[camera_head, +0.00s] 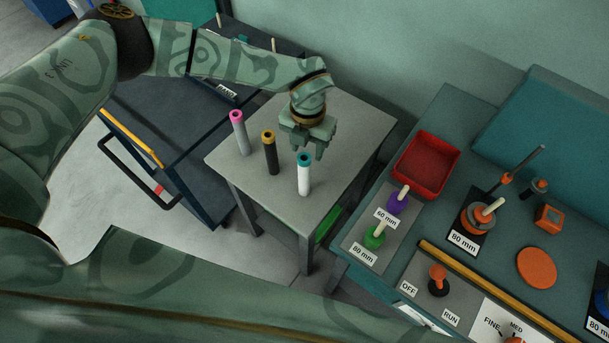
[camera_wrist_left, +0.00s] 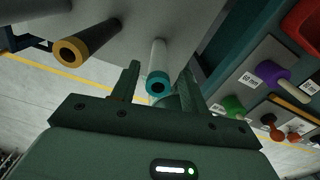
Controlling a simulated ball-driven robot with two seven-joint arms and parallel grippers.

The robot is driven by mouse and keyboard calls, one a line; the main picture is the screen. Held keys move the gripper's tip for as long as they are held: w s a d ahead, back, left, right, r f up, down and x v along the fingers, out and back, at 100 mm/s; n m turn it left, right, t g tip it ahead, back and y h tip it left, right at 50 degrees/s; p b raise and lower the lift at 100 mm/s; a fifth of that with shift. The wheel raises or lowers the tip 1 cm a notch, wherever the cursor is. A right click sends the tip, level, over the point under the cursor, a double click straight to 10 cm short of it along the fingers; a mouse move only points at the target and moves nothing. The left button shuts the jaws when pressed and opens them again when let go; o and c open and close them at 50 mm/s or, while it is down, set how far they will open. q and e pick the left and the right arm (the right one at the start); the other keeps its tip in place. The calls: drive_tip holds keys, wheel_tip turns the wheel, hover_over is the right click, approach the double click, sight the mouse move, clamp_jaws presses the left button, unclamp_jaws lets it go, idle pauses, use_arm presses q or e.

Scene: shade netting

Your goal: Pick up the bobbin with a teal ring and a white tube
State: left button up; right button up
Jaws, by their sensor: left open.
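The bobbin with a teal ring and a white tube (camera_head: 304,178) stands upright on a small grey table (camera_head: 345,130), near its front edge. In the left wrist view the same bobbin (camera_wrist_left: 158,62) shows its teal end between my fingers, apart from both as far as I can tell. My left gripper (camera_head: 306,150) is open, just behind and above the bobbin in the head view; its fingers also show in the left wrist view (camera_wrist_left: 160,85). My right gripper is not in view.
A bobbin with a yellow ring and dark tube (camera_head: 270,155) and one with a pink ring and grey tube (camera_head: 240,135) stand left of it. A workbench on the right holds a red tray (camera_head: 451,165), purple (camera_head: 397,204) and green (camera_head: 375,237) pieces.

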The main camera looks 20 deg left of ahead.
sight(305, 163)
use_arm(q)
drive_tip(key=f, duration=0.4)
drive_tip(key=s+f+b, duration=0.1)
drive_tip(key=f, duration=0.1)
drive_tip(key=shift+r, duration=0.1)
clamp_jaws()
